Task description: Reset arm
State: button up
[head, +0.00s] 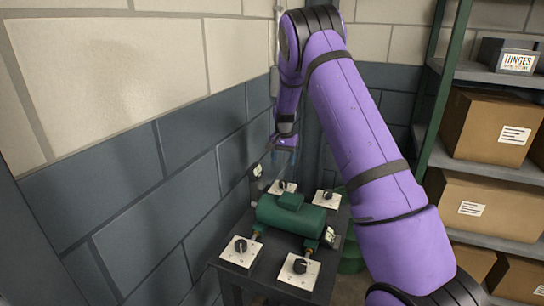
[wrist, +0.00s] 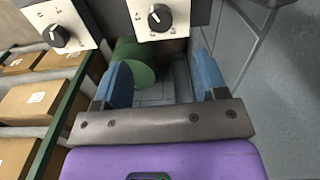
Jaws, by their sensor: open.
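My purple arm reaches up from the lower right of the head view, bends at the top and hangs down near the wall corner. My gripper (head: 283,150) is small there, behind the dark green casing (head: 290,212) and above the far side of the small dark table (head: 230,270). In the wrist view my gripper (wrist: 163,82) shows two blue fingers spread wide apart with nothing held between them. A white dial plate with a black knob (wrist: 160,18) is beyond the fingers at the top.
White dial plates with black knobs surround the casing, including a front left one (head: 241,248) and a front right one (head: 299,268). A green cylinder (wrist: 135,75) stands below the table. Shelves with cardboard boxes (head: 492,125) are at the right. Block walls (head: 150,170) are close at the left.

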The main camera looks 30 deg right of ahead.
jog(key=s+a+r+n+t, duration=0.1)
jog(key=s+a+r+n, duration=0.1)
jog(key=s+a+r, duration=0.65)
jog(key=s+a+r+n+t, duration=0.25)
jog(key=s+r, duration=0.75)
jog(key=r, duration=0.6)
jog(key=s+a+r+n+t, duration=0.1)
jog(key=s+a+n, duration=0.1)
jog(key=s, duration=1.1)
jog(key=s+a+r+n, duration=0.2)
jog(key=s+a, duration=0.3)
jog(key=s, duration=0.8)
jog(key=shift+s+r+n+t, duration=0.2)
jog(key=shift+s+n+t, duration=0.15)
jog(key=shift+n, duration=0.3)
jog(key=shift+w, duration=0.2)
